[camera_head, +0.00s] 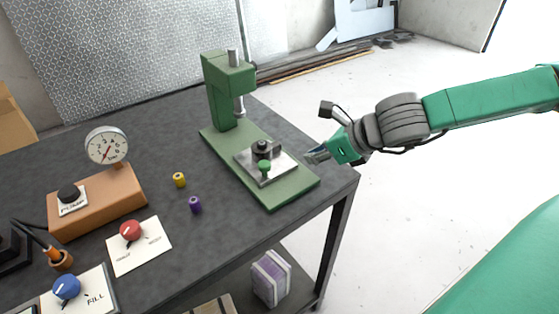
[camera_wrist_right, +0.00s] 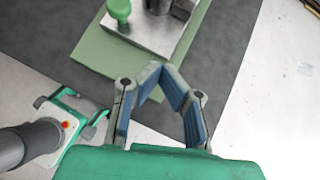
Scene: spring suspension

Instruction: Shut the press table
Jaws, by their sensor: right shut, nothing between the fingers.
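The green press (camera_head: 222,105) stands near the table's right end, with a metal ram hanging from its head. Its press table, a silver plate (camera_head: 285,165) with a green knob (camera_head: 264,167) and a dark round part, sits on the green base forward of the ram, not under it. In the right wrist view the plate (camera_wrist_right: 150,38) and green knob (camera_wrist_right: 118,9) show at the top, partly cut off. My right gripper (camera_head: 313,156) is shut and empty, just right of the plate. Its fingertips (camera_wrist_right: 162,80) are apart from the plate. My left gripper is not in view.
A gauge (camera_head: 106,146) on an orange pump block (camera_head: 108,208) stands at left. Red (camera_head: 131,230) and blue (camera_head: 66,286) knobs sit on white panels. Yellow (camera_head: 179,180) and purple (camera_head: 195,205) pieces lie left of the press. The table's right edge is close to the base.

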